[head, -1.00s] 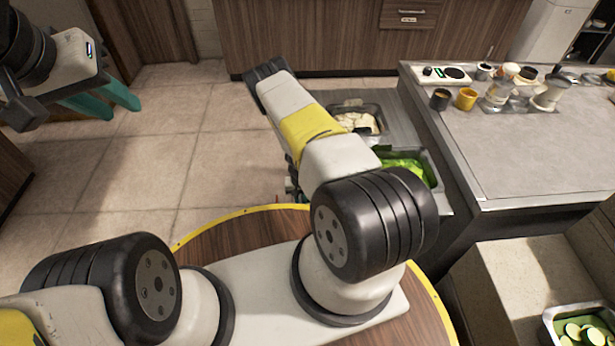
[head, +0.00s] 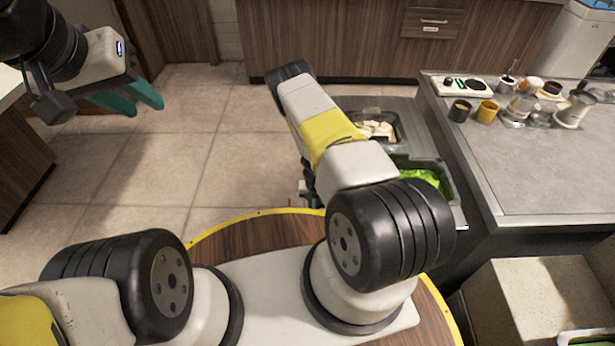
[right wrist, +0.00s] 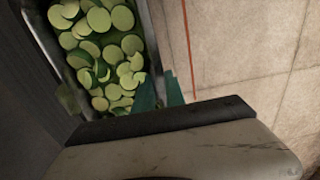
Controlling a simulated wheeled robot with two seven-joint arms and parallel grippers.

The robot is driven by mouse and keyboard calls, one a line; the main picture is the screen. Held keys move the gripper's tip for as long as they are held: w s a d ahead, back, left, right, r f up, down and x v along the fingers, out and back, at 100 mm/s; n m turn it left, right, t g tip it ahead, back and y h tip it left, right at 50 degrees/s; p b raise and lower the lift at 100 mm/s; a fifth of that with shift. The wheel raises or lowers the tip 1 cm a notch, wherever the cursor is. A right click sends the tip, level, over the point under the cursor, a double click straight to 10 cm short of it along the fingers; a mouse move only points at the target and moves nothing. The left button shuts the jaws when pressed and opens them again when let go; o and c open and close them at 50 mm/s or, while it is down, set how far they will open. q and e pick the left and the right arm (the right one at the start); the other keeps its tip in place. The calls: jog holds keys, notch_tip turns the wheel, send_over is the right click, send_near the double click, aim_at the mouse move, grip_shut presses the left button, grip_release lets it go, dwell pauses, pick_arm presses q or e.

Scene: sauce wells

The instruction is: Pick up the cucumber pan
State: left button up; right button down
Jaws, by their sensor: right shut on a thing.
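The cucumber pan (right wrist: 147,40), a metal pan full of pale green slices, fills the upper left of the right wrist view. My right gripper (right wrist: 159,82) has its teal fingers at the pan's side wall and is shut on it. In the head view my right arm hides most of that gripper and the pan it holds. My left gripper (head: 147,107) hangs at the upper left, over the floor, with its teal fingers apart and nothing between them.
A pan with white pieces (head: 377,130) and a pan of green leaves (head: 427,176) sit beside the grey counter (head: 540,170). Cups and jars stand on its back edge. Another pan with green contents (head: 583,339) is cut off at the lower right. The floor (head: 235,140) at left is clear.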

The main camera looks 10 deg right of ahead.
jog(key=shift+w+r, duration=0.1)
jog(key=shift+r, duration=0.7)
jog(key=shift+a+r, duration=0.1)
jog(key=shift+r, duration=0.75)
jog(key=w+a, duration=0.2)
jog(key=a, duration=0.6)
jog(key=w+a, duration=0.2)
jog(key=a, duration=0.7)
jog(key=shift+w+a+f, duration=0.15)
jog(key=shift+w+a, duration=0.05)
jog(key=shift+w, duration=0.05)
